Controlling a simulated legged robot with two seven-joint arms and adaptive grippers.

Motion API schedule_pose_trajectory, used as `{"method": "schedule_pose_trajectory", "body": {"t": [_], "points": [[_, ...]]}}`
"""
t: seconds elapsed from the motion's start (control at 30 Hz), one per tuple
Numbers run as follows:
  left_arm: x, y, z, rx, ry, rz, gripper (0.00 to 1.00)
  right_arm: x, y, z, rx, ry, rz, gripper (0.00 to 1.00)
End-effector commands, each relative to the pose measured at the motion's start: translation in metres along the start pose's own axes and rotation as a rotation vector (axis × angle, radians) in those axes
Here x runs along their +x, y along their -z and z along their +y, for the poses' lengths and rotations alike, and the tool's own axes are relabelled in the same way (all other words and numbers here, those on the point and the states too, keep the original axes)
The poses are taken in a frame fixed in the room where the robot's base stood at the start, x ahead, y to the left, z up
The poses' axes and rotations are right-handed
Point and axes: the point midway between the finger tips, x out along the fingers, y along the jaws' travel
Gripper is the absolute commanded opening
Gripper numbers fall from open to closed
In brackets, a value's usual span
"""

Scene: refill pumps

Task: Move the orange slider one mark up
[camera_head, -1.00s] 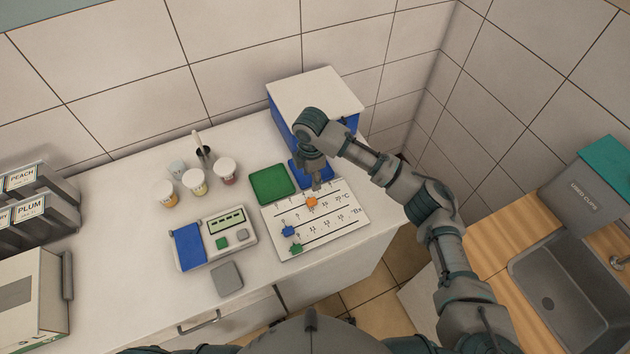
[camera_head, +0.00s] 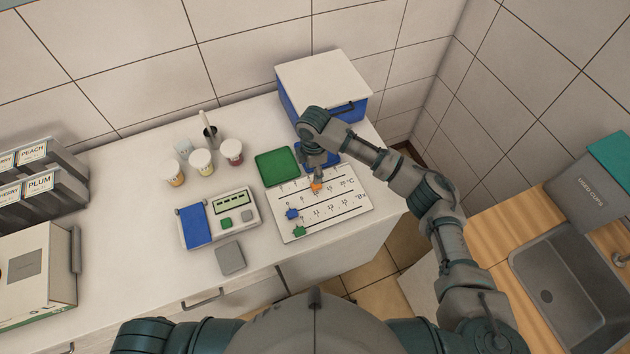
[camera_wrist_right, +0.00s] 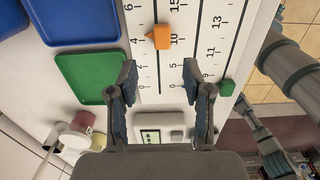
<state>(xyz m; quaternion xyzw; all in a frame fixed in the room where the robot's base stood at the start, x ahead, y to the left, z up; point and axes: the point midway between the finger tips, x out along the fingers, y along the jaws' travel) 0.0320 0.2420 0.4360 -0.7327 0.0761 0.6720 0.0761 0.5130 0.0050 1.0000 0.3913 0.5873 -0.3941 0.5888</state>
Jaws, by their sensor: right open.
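The white scale board (camera_head: 350,210) lies on the counter with printed lines and numbers. Its orange slider (camera_head: 316,186) sits on the line nearest the green tray. In the right wrist view the orange slider (camera_wrist_right: 161,38) is near the labels 4 and 10, ahead of the fingertips. A blue slider (camera_head: 292,213) and a green slider (camera_head: 299,231) are on the other lines; the green one also shows in the wrist view (camera_wrist_right: 227,88). My right gripper (camera_wrist_right: 163,85) is open and empty over the board, apart from the orange slider in the wrist view. My left gripper is out of view.
A green tray (camera_head: 277,167) and a blue tray (camera_head: 331,160) border the board, with a blue box with white lid (camera_head: 322,82) behind. Left are a scale (camera_head: 221,215), a grey pad (camera_head: 230,257) and several small cups (camera_head: 201,162). A sink (camera_head: 570,292) is at right.

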Motion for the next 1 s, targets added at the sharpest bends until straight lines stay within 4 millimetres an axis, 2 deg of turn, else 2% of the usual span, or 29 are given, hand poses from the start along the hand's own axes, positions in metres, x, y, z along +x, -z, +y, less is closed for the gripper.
{"method": "schedule_pose_trajectory", "body": {"t": [0.1,0.3,0.5,0.77,0.97,1.0], "points": [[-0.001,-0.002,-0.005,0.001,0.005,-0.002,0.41,0.028,-0.003,-0.002,0.001,0.003,0.002,0.50],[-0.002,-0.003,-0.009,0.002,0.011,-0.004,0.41,0.062,-0.006,-0.003,0.003,0.001,0.005,0.50],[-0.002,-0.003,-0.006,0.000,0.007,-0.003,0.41,0.076,-0.004,-0.002,0.001,-0.001,0.002,0.50],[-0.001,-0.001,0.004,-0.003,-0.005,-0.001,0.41,0.077,-0.001,0.000,0.001,-0.001,0.000,0.50],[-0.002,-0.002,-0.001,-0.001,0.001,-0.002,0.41,0.077,-0.003,-0.001,0.001,-0.002,0.002,0.03],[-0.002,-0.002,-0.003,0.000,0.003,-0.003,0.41,0.077,-0.003,0.000,0.001,-0.002,0.002,0.00]]}}
